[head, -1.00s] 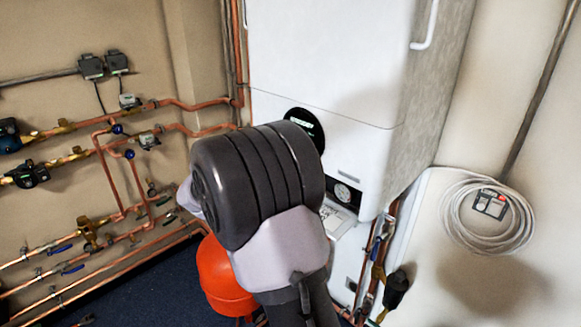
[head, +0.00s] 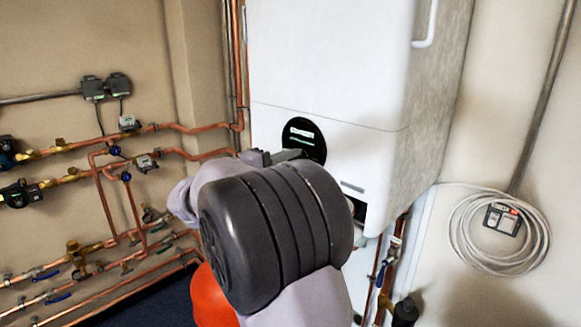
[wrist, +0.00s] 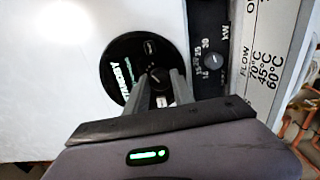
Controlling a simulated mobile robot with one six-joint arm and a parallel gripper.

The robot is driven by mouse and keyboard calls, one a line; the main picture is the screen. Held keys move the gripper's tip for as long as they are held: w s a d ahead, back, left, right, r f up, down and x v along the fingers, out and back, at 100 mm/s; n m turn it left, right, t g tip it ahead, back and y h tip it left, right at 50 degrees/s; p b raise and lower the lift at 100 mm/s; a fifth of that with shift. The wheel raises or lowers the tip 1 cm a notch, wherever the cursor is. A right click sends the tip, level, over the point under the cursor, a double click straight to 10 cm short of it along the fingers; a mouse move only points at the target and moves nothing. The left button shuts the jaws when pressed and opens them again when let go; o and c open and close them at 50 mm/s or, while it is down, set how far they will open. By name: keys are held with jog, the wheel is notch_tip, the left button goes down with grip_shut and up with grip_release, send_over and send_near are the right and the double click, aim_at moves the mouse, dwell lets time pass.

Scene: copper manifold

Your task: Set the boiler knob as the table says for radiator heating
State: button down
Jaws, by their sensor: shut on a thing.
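The white boiler (head: 320,70) stands in front of me. Its round black panel (head: 305,135) has a lit display and shows larger in the wrist view (wrist: 122,50), where the display reads STANDBY. My gripper (wrist: 159,86) is shut on a small dark knob (wrist: 155,76) on that panel, one finger on each side. The fingers partly hide the knob and its marks.
Copper pipes (head: 110,195) with valves run along the left wall. A red vessel (head: 210,300) stands below my arm. A coiled grey cable (head: 460,235) with a small box hangs on the right wall. More pipes drop below the boiler.

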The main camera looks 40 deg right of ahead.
jog(key=c, duration=1.3)
grip_release()
jog(key=shift+c, duration=0.2)
jog(key=s+a+p, duration=0.1)
jog(key=a+p, duration=0.3)
jog(key=a, duration=1.3)
jog(key=shift+s+a, duration=0.2)
